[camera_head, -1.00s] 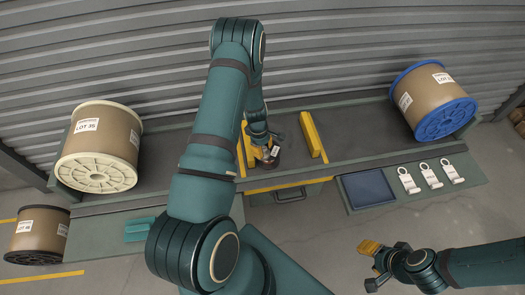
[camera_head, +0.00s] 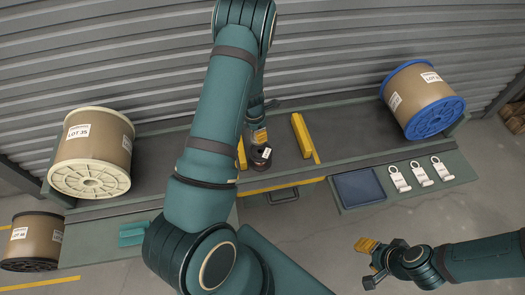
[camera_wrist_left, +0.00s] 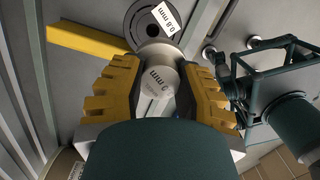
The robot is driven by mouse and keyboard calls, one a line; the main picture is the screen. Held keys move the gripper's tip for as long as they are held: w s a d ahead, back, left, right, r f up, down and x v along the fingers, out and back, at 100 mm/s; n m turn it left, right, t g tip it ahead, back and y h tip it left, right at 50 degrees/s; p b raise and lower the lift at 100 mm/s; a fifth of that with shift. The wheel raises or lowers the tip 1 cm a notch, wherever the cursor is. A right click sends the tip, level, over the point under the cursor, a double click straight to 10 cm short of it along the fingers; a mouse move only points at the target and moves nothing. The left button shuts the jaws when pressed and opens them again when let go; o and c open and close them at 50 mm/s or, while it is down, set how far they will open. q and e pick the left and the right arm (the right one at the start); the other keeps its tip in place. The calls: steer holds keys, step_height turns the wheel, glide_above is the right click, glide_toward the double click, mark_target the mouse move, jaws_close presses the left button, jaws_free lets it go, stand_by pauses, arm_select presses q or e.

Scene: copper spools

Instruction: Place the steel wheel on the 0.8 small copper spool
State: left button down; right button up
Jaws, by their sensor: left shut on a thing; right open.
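I cannot tell whether the held piece touches that spool. In the head view the spool (camera_head: 262,160) stands on the bench right below my left gripper (camera_head: 258,138), whose grip is too small to make out there. My right gripper (camera_head: 372,262) is open and empty at the lower right.
Yellow bars (camera_head: 303,139) flank the spool on the bench (camera_head: 345,143). Large spools stand at left (camera_head: 93,150) and right (camera_head: 424,98). A dark blue tray (camera_head: 358,188) and several white tags (camera_head: 421,174) lie on the front ledge. A corrugated wall is behind.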

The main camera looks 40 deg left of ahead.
mark_target(261, 150)
arm_select(q)
steer(key=n, duration=0.3)
steer(key=w+n, duration=0.1)
steer(key=n, duration=0.2)
steer(key=shift+w+a+r+y, duration=0.1)
steer(key=shift+w+a+y, duration=0.1)
steer(key=shift+y, duration=0.1)
steer(key=shift+n, duration=0.3)
step_height(261, 150, down, 10)
steer(key=b, duration=0.3)
arm_select(e)
steer(key=f, duration=0.1)
steer(key=w+f, duration=0.1)
steer(key=f, duration=0.1)
steer(key=shift+w+d+f, duration=0.15)
steer(key=shift+d+f, duration=0.1)
steer(key=shift+d, duration=0.05)
arm_select(q)
steer(key=shift+b, duration=0.35)
steer(key=c, duration=0.8)
jaws_free()
steer(key=shift+o, duration=0.3)
arm_select(e)
steer(key=shift+f, duration=0.1)
